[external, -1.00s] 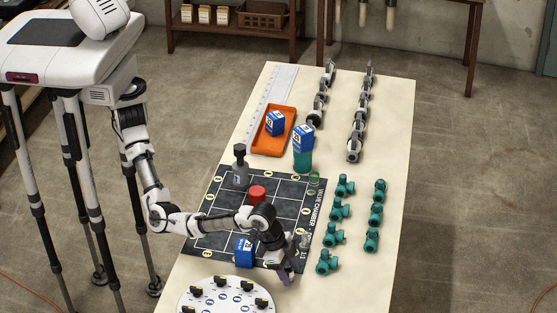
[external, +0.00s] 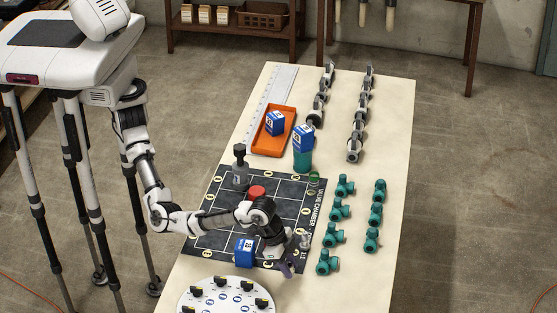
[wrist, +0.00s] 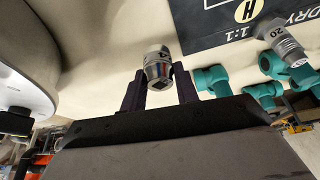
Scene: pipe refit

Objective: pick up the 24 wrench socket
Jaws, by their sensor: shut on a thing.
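A silver wrench socket (wrist: 157,70) stands between my gripper's dark fingertips in the wrist view; part of its number shows, ending in 4. My gripper (wrist: 159,88) is shut on it, one finger on each side. In the external view my gripper (external: 287,268) is low over the near right part of the table, just past the dark mat's corner. The held socket is hard to make out there. Another silver socket (wrist: 285,44), marked 20, is to the right in the wrist view; it also shows upright by the mat's right edge in the external view (external: 304,240).
Several teal valves (external: 331,237) stand in two rows right of the mat (external: 210,237). A blue box (external: 245,253) stands on the mat left of my gripper. A white round board with dark knobs (external: 226,297) is at the near edge. The table's right strip is clear.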

